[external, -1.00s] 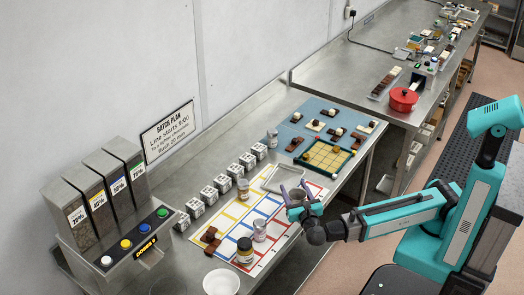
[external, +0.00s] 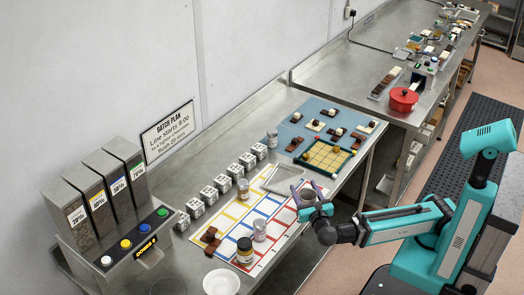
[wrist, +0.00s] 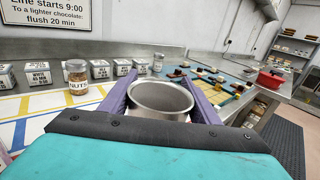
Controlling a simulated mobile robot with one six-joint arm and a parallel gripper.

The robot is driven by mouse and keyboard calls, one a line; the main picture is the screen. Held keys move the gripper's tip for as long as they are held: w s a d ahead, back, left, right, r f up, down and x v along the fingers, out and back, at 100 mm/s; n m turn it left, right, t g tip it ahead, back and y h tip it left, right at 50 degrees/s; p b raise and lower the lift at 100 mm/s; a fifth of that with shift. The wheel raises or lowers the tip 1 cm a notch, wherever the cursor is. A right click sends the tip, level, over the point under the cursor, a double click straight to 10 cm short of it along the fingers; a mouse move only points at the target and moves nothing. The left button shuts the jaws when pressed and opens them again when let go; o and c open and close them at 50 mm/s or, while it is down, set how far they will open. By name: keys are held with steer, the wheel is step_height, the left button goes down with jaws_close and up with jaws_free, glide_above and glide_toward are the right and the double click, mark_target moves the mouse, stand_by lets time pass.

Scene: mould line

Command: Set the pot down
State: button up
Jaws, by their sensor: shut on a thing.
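A small round metal pot (wrist: 161,98), open at the top and looking empty, sits upright between the purple fingers of my gripper (wrist: 152,95) in the wrist view. The fingers are shut on its sides. In the external view my gripper (external: 309,192) holds the pot (external: 307,196) by the front edge of the near bench (external: 340,182), close to the right end of the striped mat (external: 240,213). The pot's underside is hidden, so I cannot tell whether it touches the bench.
A grey tray (external: 281,178) lies just behind and left of the pot. A jar labelled NUTS (wrist: 77,77) and several white labelled boxes (external: 221,181) stand further left. A green-framed grid board (external: 327,156) lies beyond. A red pot (external: 403,99) stands on the far bench.

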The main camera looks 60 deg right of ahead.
mark_target(314, 193)
steer(key=shift+s+d+f+b, duration=0.2)
steer(key=shift+s+b, duration=0.25)
steer(key=shift+b, duration=1.2)
steer(key=shift+s+b, duration=0.1)
steer(key=shift+b, duration=0.3)
steer(key=s+d+b, duration=0.1)
steer(key=b, duration=0.5)
steer(key=shift+s+r, duration=0.1)
steer(key=shift+s, duration=0.25)
steer(key=s+b, duration=0.1)
steer(key=s+d+b, duration=0.1)
steer(key=b, duration=0.1)
steer(key=shift+s+d+r, duration=0.1)
steer(key=shift+s+r, duration=0.15)
steer(key=shift+r, duration=0.1)
steer(key=shift+r, duration=0.1)
